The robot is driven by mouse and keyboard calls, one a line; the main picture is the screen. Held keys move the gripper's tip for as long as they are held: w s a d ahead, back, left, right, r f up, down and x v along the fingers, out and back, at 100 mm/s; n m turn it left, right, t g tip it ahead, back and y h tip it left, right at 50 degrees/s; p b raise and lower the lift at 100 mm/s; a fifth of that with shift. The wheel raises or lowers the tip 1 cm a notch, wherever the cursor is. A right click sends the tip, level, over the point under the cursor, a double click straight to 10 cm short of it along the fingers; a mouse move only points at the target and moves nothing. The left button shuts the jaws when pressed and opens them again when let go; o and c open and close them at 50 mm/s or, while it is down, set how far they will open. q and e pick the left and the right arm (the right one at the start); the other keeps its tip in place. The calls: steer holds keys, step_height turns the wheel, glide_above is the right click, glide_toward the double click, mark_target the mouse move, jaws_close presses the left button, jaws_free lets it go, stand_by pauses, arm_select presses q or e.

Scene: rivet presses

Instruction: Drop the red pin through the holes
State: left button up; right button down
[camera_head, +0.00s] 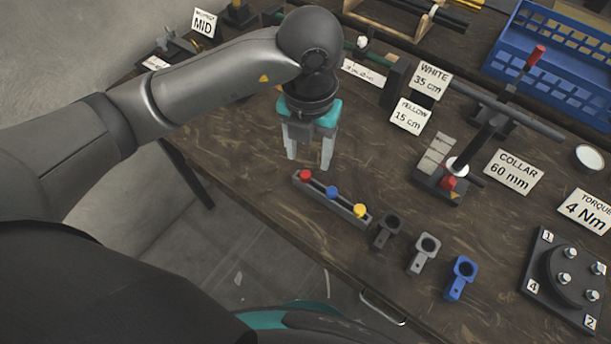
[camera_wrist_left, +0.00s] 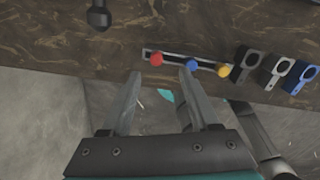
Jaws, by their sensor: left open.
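The red pin (camera_head: 305,175) stands at the left end of a grey pin rack (camera_head: 318,190). A blue pin (camera_head: 332,192) and a yellow pin (camera_head: 359,210) stand in the same rack. The red pin also shows in the left wrist view (camera_wrist_left: 156,59), near the gap between my fingertips. My left gripper (camera_head: 309,163) is open and empty, above the table beside the red pin and apart from it. Brackets with ring-shaped holes sit to the right: a black one (camera_head: 386,230), a grey one (camera_head: 425,252) and a blue one (camera_head: 461,277). My right gripper is not in view.
A press with a red-tipped lever (camera_head: 489,130) stands behind the brackets. A round bolt fixture (camera_head: 568,276) is at the right. Sign cards and a blue crate (camera_head: 553,60) fill the back. The table (camera_head: 240,165) is clear left of the rack.

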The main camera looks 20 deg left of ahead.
mark_target(306, 173)
arm_select(q)
steer(key=f, duration=0.4)
steer(key=f+b, duration=0.1)
steer(key=f, duration=0.1)
steer(key=shift+w+a+f, duration=0.15)
steer(key=shift+a+f, duration=0.05)
steer(key=shift+a, duration=0.1)
jaws_close()
stand_by(0.4)
